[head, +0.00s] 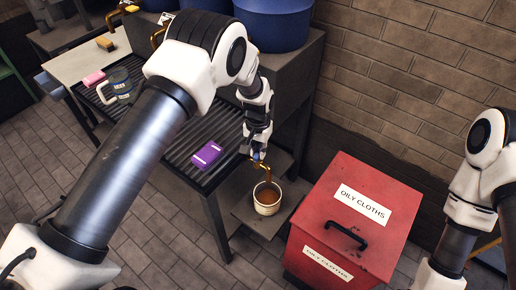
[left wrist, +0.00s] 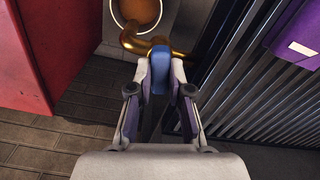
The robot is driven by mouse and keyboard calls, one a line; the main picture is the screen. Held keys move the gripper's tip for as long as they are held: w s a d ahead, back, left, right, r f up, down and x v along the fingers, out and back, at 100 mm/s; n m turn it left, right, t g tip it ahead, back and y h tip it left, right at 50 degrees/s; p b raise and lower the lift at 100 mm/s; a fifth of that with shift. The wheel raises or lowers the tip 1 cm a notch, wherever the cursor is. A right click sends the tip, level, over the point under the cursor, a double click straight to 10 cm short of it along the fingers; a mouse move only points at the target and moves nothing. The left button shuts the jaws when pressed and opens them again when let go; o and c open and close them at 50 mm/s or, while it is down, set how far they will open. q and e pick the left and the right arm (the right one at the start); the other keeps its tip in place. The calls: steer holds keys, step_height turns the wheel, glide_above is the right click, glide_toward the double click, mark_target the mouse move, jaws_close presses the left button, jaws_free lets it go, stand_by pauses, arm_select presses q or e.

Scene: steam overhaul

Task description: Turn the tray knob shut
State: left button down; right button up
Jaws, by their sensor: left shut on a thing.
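The tray knob (left wrist: 159,70) is a blue piece at the brass drain pipe (left wrist: 184,70). My left gripper (left wrist: 160,78) has its two fingers closed on either side of the knob in the left wrist view. In the head view my left gripper (head: 256,150) is at the near right corner of the ribbed tray (head: 222,128), where it hides the knob. The curved brass spout (head: 262,168) shows below it, above a pale pot (head: 267,207) holding brown liquid. The pot also shows in the left wrist view (left wrist: 112,22). My right gripper is out of view.
A red bin (head: 320,222) labelled OILY CLOTHS stands right of the pot. Blue drums (head: 272,22) stand behind. A brick wall closes off the back. The floor at front left is clear.

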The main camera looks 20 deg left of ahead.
mark_target(258, 152)
arm_select(q)
steer(key=shift+s+f+m, duration=0.1)
steer(key=shift+m, duration=1.1)
steer(key=c, duration=1.1)
jaws_free()
step_height(258, 152, up, 12)
steer(key=shift+f, duration=0.1)
